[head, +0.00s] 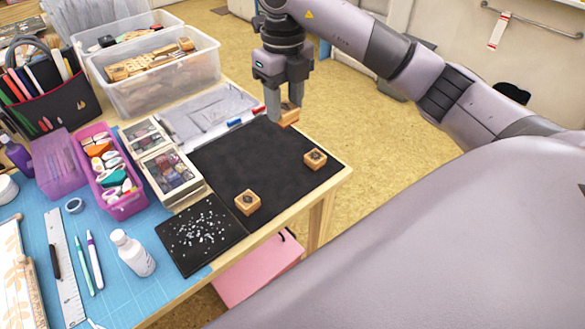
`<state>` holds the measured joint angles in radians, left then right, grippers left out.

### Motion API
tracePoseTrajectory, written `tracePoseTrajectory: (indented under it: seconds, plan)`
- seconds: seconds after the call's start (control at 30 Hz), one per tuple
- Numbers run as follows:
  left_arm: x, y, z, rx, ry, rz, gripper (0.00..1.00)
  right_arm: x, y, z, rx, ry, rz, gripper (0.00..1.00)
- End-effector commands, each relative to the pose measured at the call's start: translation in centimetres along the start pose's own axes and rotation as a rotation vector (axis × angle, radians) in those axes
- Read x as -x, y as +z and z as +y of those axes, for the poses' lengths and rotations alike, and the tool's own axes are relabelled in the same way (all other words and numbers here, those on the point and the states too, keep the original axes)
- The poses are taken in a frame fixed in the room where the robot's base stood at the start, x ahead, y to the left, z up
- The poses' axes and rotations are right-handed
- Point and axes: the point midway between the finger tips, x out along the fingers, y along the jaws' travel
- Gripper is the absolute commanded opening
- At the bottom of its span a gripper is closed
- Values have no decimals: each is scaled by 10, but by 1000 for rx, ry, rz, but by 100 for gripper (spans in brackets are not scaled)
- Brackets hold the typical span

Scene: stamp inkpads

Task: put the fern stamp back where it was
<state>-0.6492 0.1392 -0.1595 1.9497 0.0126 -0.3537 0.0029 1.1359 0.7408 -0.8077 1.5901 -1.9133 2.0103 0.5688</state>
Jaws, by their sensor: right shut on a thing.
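My right gripper (285,105) is shut on a small wooden stamp block (289,118) over the far right corner of the black mat (233,156). I cannot tell whether the block touches the mat or hangs just above it. Its picture is too small to read, so I cannot tell if it is the fern stamp. Two similar wooden stamps rest on the mat, one near the right edge (315,159) and one near the front (247,202). Each has a dark picture on top, too small to name. My left gripper is not in view.
Left of the mat stand boxes of inkpads (170,172), a pink bin (122,203) and a white bottle (132,252). A clear bin of wooden pieces (158,90) is at the back. A speckled black sheet (200,236) lies in front. The mat's middle is clear.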

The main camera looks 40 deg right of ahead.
Motion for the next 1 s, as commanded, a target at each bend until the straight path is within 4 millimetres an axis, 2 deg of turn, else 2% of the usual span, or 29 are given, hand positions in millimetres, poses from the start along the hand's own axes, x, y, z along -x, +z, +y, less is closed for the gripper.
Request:
tracePoseTrajectory:
  seconds: [0.03, 0.2, 0.5, 0.6, 0.83, 1.0]
  plan:
    - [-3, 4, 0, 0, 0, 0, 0, -14, -1, 1, 2, 2, 6, 18]
    - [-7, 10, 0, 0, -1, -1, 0, -55, -2, 1, 0, 2, 8, 18]
    - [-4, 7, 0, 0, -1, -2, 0, -127, -2, 0, -2, 0, 6, 18]
    - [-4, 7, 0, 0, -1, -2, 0, -140, -1, 0, -1, 0, 4, 18]
    - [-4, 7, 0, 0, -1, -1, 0, -157, -1, 0, -1, 1, 4, 18]
    - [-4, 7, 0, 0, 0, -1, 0, -183, -1, 0, -2, 1, 5, 18]
